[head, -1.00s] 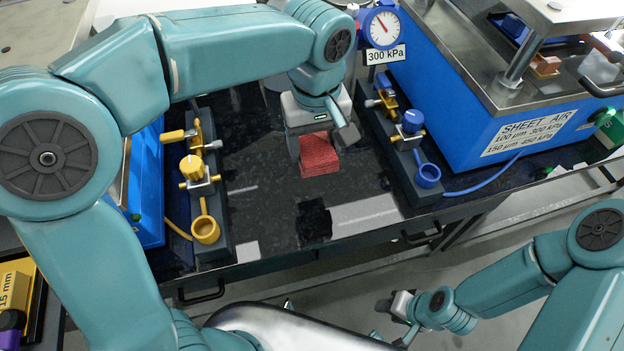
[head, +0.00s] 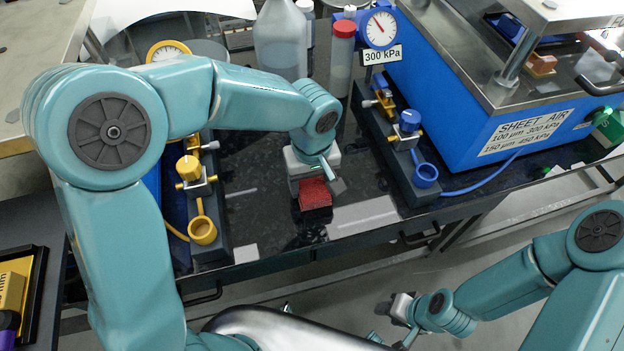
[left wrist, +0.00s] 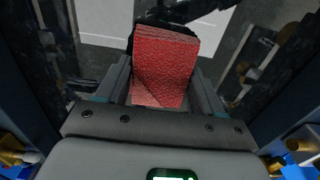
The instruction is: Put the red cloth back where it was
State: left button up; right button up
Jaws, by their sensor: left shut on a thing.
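The red cloth (head: 314,194) is a small folded block between the fingers of my left gripper (head: 317,182). It hangs over the black bench top (head: 262,205), between the yellow valve block and the blue valve block; I cannot tell whether it touches the surface. In the left wrist view the red cloth (left wrist: 165,62) sits between the two fingers, shut on it. My right gripper (head: 398,308) is low in the head view, away from the bench and the cloth; its fingers are too small to read.
The yellow valve block (head: 200,205) stands left and the blue valve block (head: 405,160) right. A blue press (head: 470,105) marked SHEET AIR stands at right, with a 300 kPa gauge (head: 381,30) beside it. A clear bottle (head: 281,40) and a red-capped tube (head: 342,55) stand behind.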

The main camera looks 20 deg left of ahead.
aim_at(313, 184)
pick_arm(q)
jog(key=shift+f, duration=0.2)
jog(key=o, duration=0.9)
jog(key=shift+o, duration=0.2)
notch_tip(313, 184, up, 13)
jog(key=shift+f+p, duration=0.2)
jog(key=shift+p, duration=0.1)
jog(key=shift+d, duration=0.1)
